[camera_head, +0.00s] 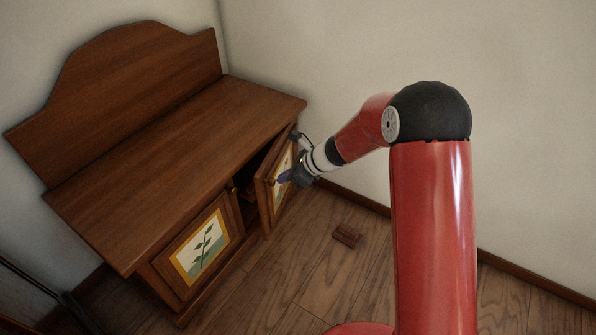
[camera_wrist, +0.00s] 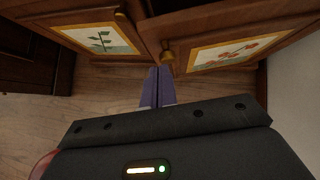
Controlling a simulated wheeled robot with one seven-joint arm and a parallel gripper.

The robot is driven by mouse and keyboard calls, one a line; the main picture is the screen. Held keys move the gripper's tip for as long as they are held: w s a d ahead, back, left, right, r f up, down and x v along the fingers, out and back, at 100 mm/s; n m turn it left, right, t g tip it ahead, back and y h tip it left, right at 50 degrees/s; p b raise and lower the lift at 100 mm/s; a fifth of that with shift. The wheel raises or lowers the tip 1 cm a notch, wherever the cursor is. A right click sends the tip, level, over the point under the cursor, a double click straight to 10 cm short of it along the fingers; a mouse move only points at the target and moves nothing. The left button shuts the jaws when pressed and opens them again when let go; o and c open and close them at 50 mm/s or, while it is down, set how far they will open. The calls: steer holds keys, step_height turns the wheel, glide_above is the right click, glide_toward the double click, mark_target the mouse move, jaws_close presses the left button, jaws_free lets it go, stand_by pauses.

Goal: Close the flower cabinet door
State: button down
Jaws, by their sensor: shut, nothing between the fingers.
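The flower cabinet door (camera_head: 266,196) is the right-hand door of a brown wooden cabinet and stands ajar, swung outward, with a dark gap at its left edge. In the wrist view the door's panel shows orange-red flowers (camera_wrist: 235,52) in a yellow border, with a gold knob (camera_wrist: 168,55) near its free edge. My gripper (camera_head: 284,178) is in front of the door's outer face. In the wrist view my gripper (camera_wrist: 158,86) has its purplish fingers together and empty, just below the knob. I cannot tell whether they touch the door.
The left door (camera_head: 201,247), with a green plant picture, looks shut; it also shows in the wrist view (camera_wrist: 104,40). The cabinet top (camera_head: 180,165) is bare. A small reddish-brown block (camera_head: 347,235) lies on the wooden floor. Walls stand behind and to the right.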

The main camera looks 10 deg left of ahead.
steer(key=shift+w+a+f, duration=0.1)
steer(key=shift+w+a, duration=0.1)
steer(key=shift+a, duration=0.9)
steer(key=shift+w+a+f, duration=0.1)
steer(key=shift+w+a, duration=0.05)
steer(key=shift+a, duration=0.95)
